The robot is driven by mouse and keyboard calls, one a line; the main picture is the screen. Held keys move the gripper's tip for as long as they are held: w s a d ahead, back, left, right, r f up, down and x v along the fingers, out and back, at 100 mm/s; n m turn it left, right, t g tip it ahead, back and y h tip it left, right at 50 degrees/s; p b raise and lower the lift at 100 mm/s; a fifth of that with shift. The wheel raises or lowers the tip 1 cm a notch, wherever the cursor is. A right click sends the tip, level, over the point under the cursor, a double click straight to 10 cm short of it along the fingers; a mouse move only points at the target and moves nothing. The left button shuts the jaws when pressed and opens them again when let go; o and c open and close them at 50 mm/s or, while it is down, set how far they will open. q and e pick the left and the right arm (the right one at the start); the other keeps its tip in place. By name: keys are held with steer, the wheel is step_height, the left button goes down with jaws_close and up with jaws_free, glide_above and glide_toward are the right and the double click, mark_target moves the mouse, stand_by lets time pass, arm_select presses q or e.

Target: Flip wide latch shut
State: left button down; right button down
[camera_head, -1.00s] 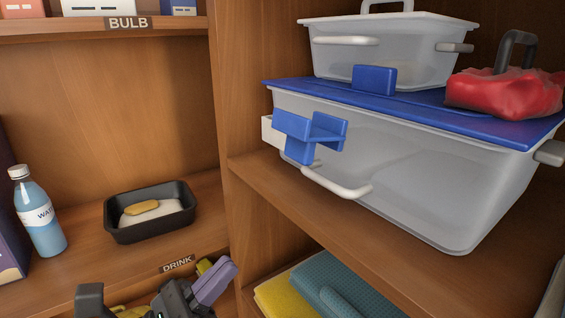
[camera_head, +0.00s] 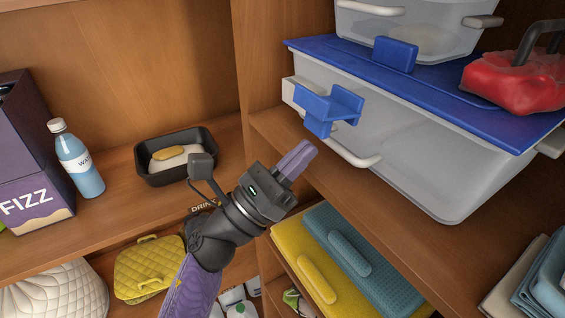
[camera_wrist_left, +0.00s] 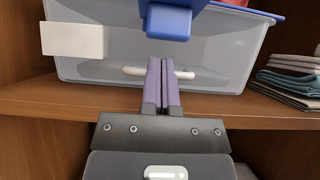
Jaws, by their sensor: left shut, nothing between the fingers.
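The wide blue latch (camera_head: 328,108) sticks outward from the left end of a large clear bin (camera_head: 405,160) with a blue lid (camera_head: 430,98). In the left wrist view the latch (camera_wrist_left: 168,22) hangs at the top, in front of the bin wall. My left gripper (camera_head: 297,158) is shut and empty. It points up toward the latch from below, apart from it in the head view. In the left wrist view its purple fingers (camera_wrist_left: 162,85) are pressed together just beneath the latch in the picture. My right gripper is not in view.
A smaller clear bin (camera_head: 420,30) and a red bag-like object (camera_head: 515,82) sit on the lid. A pale handle (camera_head: 350,155) juts from the bin front. The shelf edge (camera_head: 330,180) runs below the bin. Yellow and blue textiles (camera_head: 350,262) lie underneath.

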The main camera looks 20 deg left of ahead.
arm_select(q)
steer(key=shift+d+r, duration=0.1)
steer(key=shift+r, duration=0.5)
